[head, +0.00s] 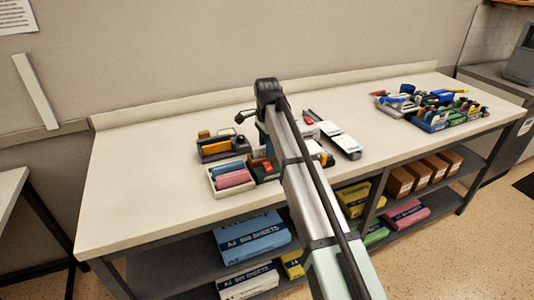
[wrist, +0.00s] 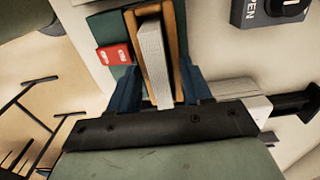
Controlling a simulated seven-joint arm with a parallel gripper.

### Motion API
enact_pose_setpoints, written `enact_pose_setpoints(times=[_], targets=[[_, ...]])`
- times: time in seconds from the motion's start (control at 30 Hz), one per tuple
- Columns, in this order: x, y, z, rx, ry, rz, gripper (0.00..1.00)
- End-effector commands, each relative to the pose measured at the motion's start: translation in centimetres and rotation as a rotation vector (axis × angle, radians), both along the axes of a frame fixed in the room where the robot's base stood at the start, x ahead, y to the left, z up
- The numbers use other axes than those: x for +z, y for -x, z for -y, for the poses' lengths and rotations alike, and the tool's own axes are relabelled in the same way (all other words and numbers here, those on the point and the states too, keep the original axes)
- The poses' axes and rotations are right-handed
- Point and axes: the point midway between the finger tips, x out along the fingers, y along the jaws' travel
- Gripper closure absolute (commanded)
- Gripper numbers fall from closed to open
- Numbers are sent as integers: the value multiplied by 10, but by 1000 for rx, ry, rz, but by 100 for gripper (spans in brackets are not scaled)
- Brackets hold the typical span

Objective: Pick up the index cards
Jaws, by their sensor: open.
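In the wrist view a white stack of thin sheets, seemingly the index cards (wrist: 152,62), stands on edge in a tan-orange holder (wrist: 142,18). My gripper (wrist: 160,72) is open, with one blue finger on each side of the holder and stack. A gap shows between the fingers and the stack, so nothing is gripped. The lower end of the stack is hidden by the black gripper body. In the head view my arm covers most of the gripper and the cards, which I cannot make out there.
A red box (wrist: 115,54) lies left of the holder. A dark sign-like item marked OPEN (wrist: 270,12) is at upper right. On the bench (head: 140,190), a tray with pink and blue items (head: 231,175) stands left of my arm. Stationery bins (head: 440,116) stand at right.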

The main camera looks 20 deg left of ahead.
Motion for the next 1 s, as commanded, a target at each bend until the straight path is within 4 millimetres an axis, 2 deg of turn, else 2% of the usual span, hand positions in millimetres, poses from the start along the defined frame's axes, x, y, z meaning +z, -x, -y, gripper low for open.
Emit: enact_pose_setpoints(times=[0.17,0.7,1.0], targets=[[0,0,0,0,0,0,51],[0,0,0,0,0,0,100],[1,0,0,0,-1,1,100]])
